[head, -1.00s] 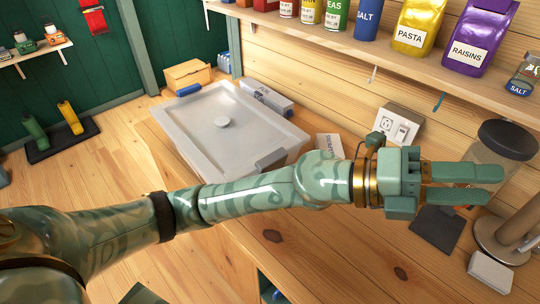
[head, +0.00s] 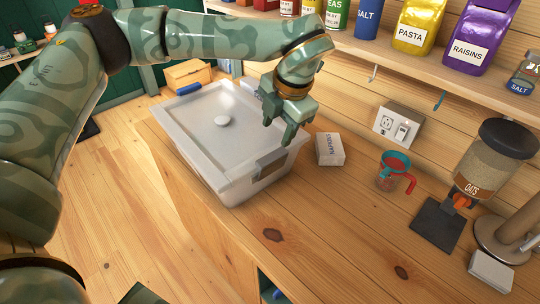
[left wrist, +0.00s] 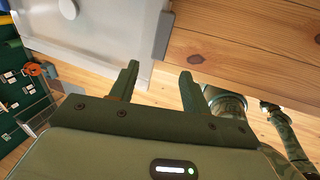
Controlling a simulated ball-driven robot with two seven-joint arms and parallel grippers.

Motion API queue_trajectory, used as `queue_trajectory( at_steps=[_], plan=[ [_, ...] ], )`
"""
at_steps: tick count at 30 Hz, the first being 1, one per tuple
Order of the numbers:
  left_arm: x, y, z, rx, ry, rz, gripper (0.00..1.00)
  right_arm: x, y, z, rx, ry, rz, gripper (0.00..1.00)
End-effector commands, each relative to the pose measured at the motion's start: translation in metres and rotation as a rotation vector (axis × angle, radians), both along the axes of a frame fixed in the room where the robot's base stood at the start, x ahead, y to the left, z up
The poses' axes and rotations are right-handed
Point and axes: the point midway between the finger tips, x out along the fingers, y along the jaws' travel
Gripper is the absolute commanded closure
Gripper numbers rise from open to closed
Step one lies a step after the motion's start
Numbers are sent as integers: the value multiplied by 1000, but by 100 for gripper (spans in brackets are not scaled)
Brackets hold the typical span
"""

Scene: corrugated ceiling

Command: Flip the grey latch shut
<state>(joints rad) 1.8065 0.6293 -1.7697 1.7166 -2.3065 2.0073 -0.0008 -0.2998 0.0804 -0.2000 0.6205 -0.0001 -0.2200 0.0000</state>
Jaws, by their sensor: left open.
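The grey latch (head: 269,164) is a darker flap at the right end of a pale lidded container (head: 221,187). It also shows as a grey strip at the container's edge in the left wrist view (left wrist: 163,37). I cannot tell how far the flap stands off the wall. The white lid (head: 200,138) with its round knob lies on the container. My left gripper (head: 278,133) is open and empty, fingers pointing down, above the lid's right end and close to the latch. In the left wrist view its two fingers (left wrist: 160,73) are spread apart. My right gripper does not show.
A small white box (head: 329,149) stands right of the container. A shelf (head: 400,48) with packets runs along the wall above. The counter's front middle is clear.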

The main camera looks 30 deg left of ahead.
Motion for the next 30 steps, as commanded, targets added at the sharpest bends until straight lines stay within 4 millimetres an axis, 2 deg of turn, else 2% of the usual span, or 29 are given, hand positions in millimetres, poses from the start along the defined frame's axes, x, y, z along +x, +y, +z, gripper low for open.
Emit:
queue_trajectory(
  at_steps=[1,6,12,18,26,29,30],
  plan=[
    [0,4,-15,0,5,2,53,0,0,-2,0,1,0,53],
    [5,14,-57,-1,6,0,53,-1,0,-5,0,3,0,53],
    [9,23,-92,-2,4,1,53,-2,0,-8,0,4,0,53],
    [11,26,-106,-2,1,-1,53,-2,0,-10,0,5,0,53],
    [11,27,-107,-2,0,-2,53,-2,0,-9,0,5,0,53],
    [11,27,-107,-2,0,-2,78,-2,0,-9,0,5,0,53],
    [11,27,-107,-2,0,-2,89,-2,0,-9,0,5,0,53]
  ],
)
